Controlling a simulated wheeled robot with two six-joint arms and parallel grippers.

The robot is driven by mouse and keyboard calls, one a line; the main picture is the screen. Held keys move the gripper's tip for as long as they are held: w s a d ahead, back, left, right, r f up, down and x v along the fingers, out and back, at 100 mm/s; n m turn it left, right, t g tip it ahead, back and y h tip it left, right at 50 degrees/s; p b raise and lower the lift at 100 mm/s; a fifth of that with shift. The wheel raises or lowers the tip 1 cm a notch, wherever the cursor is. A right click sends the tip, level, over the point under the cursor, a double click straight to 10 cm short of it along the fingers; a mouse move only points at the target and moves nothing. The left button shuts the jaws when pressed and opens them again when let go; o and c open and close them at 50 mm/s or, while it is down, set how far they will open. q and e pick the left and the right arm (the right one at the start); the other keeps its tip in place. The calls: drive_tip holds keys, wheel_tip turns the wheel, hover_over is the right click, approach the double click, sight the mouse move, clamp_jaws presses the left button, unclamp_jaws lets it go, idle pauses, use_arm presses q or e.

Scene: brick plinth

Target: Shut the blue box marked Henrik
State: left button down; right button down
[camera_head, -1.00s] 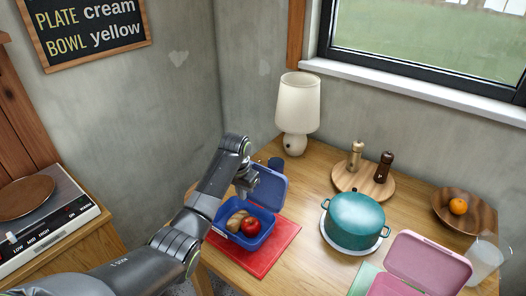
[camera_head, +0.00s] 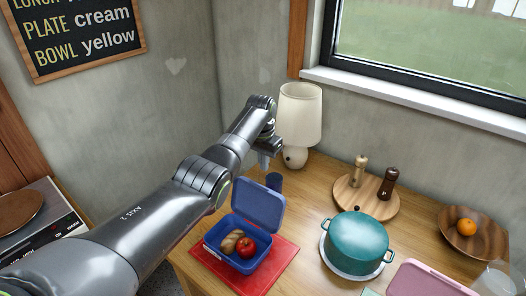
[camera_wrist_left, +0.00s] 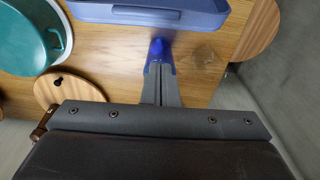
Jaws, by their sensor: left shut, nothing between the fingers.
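A blue box (camera_head: 238,262) stands on a red mat (camera_head: 283,262), with its blue lid (camera_head: 257,203) raised at the back. A red apple (camera_head: 246,247) and a brown bread-like item (camera_head: 230,241) lie inside. No name can be read on the box. My left gripper (camera_head: 264,163) is shut and empty, above and behind the raised lid. In the left wrist view the gripper (camera_wrist_left: 160,68) points toward the table, with part of the blue lid (camera_wrist_left: 150,14) beyond its fingertips. My right gripper is not in view.
A teal pot (camera_head: 356,240), a round board with two mills (camera_head: 350,198) and a pink box (camera_head: 425,281) stand to the right.

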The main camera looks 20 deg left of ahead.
use_arm(q)
drive_tip(key=s+f+p, duration=0.1)
drive_tip(key=p, duration=0.1)
drive_tip(key=s+a+f+p, duration=0.1)
drive_tip(key=s+p, duration=0.1)
drive_tip(key=shift+f, duration=0.3)
drive_tip(key=shift+s, duration=0.1)
idle(0.7)
